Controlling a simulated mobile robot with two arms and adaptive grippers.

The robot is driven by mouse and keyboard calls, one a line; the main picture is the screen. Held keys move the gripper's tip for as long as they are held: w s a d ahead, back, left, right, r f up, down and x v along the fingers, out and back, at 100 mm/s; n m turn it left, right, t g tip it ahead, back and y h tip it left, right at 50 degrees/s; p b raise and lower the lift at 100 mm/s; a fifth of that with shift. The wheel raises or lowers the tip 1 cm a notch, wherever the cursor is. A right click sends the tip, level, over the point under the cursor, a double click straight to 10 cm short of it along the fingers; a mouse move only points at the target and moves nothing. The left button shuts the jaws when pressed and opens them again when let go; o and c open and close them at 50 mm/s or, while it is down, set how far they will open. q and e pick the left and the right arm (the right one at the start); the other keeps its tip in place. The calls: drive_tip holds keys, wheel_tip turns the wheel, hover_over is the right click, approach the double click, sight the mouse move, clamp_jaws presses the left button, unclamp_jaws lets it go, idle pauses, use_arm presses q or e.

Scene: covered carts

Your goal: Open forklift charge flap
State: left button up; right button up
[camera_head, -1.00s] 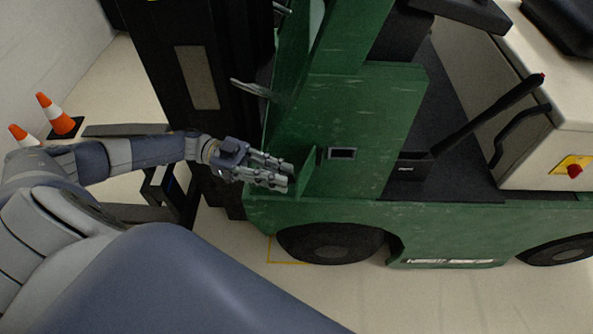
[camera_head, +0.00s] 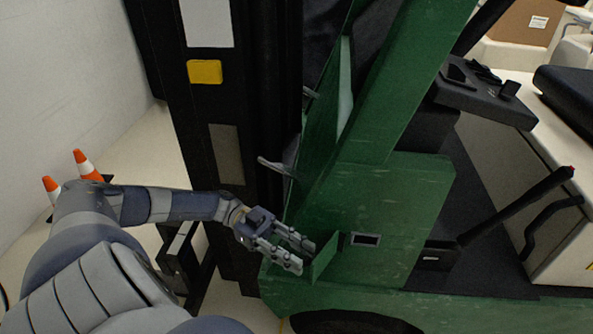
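The green forklift (camera_head: 400,200) stands in the middle and right of the view. Its small green charge flap (camera_head: 325,258) is swung out from the body panel and stands open. The charge socket (camera_head: 365,240), a dark slot with a light frame, is exposed just to the right of the flap. My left gripper (camera_head: 305,258) is at the left side of the flap, its two fingers parted with nothing visible between them. The fingertips are very close to the flap; I cannot tell whether they touch it. My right gripper is out of view.
The forklift's black mast (camera_head: 225,110) rises behind my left forearm. Two orange and white cones (camera_head: 88,166) stand at the far left by the wall. A front wheel (camera_head: 355,322) shows at the bottom.

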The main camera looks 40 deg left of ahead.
use_arm(q)
drive_tip(key=s+a, duration=0.1)
drive_tip(key=a, duration=1.1)
drive_tip(key=shift+s, duration=0.2)
drive_tip(key=shift+f, duration=0.1)
idle(0.5)
